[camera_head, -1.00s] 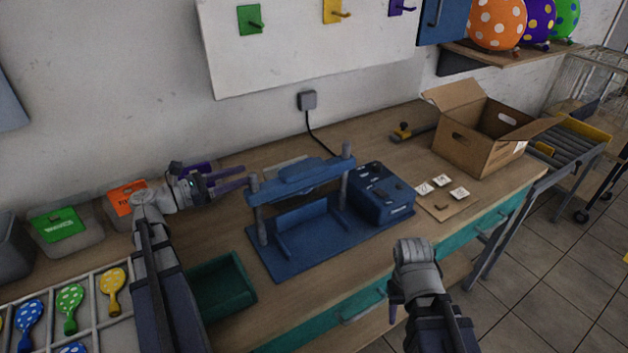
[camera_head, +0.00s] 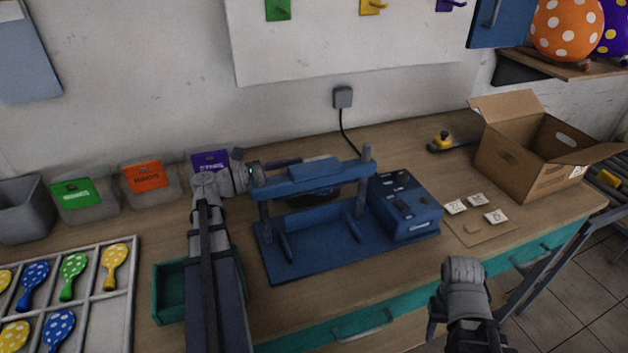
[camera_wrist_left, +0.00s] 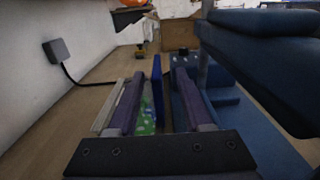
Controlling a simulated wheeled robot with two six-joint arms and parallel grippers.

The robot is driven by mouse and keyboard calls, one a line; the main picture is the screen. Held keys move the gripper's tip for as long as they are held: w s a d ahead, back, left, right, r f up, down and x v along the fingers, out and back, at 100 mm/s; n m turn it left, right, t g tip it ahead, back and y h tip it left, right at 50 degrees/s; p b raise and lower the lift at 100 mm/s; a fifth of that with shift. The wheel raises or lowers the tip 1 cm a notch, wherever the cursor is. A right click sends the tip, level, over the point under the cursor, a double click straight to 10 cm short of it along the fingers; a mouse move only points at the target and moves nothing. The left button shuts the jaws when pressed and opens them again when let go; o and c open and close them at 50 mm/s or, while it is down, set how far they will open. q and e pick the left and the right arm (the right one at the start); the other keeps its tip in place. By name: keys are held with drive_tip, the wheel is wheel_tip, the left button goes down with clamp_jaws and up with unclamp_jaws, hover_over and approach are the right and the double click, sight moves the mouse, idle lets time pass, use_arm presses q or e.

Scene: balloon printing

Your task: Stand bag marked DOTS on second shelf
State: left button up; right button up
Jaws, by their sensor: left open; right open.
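I cannot make out a bag marked DOTS in either view. My left gripper (camera_head: 295,161) reaches behind the blue press (camera_head: 325,245), its fingers partly hidden by the press top. In the left wrist view its fingers (camera_wrist_left: 160,88) stand apart; a green patterned piece (camera_wrist_left: 147,121) and a blue upright panel (camera_wrist_left: 157,85) show between or just beyond them, and I cannot tell whether they touch. My right gripper (camera_head: 433,318) is low, in front of the table's front edge, its fingers partly hidden by its wrist. A wall shelf (camera_head: 565,66) with balloons is at the upper right.
Bins with green (camera_head: 77,193), orange (camera_head: 146,177) and purple (camera_head: 210,161) labels line the wall. A balloon tray (camera_head: 95,292), a green tray (camera_head: 169,291), an open cardboard box (camera_head: 515,165) and small white cards (camera_head: 476,200) share the table. A power cable (camera_head: 348,137) hangs behind the press.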

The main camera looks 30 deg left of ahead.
use_arm(q)
drive_tip(key=shift+a+x, duration=0.2)
drive_tip(key=shift+x, duration=2.9)
drive_tip(key=shift+w+f, duration=0.1)
drive_tip(key=shift+w, duration=0.1)
drive_tip(key=shift+c, duration=0.2)
clamp_jaws()
